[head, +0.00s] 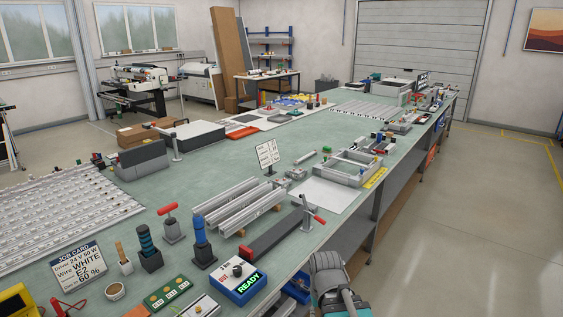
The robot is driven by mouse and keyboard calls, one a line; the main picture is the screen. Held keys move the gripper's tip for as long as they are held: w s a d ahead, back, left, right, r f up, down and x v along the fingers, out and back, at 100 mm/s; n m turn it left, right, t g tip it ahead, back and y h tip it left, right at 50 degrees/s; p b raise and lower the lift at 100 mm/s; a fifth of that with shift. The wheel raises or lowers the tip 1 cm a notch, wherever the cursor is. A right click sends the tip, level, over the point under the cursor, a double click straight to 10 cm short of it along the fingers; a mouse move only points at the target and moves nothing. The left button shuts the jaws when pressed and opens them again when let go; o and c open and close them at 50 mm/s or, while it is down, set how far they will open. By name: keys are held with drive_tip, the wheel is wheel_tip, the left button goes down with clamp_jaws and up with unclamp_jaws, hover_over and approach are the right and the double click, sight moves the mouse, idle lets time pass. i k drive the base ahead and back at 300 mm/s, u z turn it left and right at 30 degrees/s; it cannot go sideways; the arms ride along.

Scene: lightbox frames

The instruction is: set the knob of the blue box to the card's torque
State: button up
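The blue box (256,291) stands near the front edge of the bench, at the bottom centre. Its pale top bears a small dark knob (237,271); its setting is too small to read. A lit green READY display (249,284) is on its front. A job card (78,267) stands at the lower left and reads 24 V 50 W, wire WHITE, E2, 60 %. A smaller white card (267,153) stands mid-bench, its marks too small to read surely. Part of my arm shows at the bottom, right of the box; no gripper fingers are visible.
A blue-handled tool (201,242) and a red-handled tool (170,223) stand upright behind the box. A green board (171,293) lies left of it. Aluminium profiles (238,203) and a dark bar (271,238) lie behind. Open floor is on the right.

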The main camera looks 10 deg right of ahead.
sight(237, 269)
drive_tip(key=u, duration=0.1)
drive_tip(key=i, duration=0.95)
drive_tip(key=z, duration=0.05)
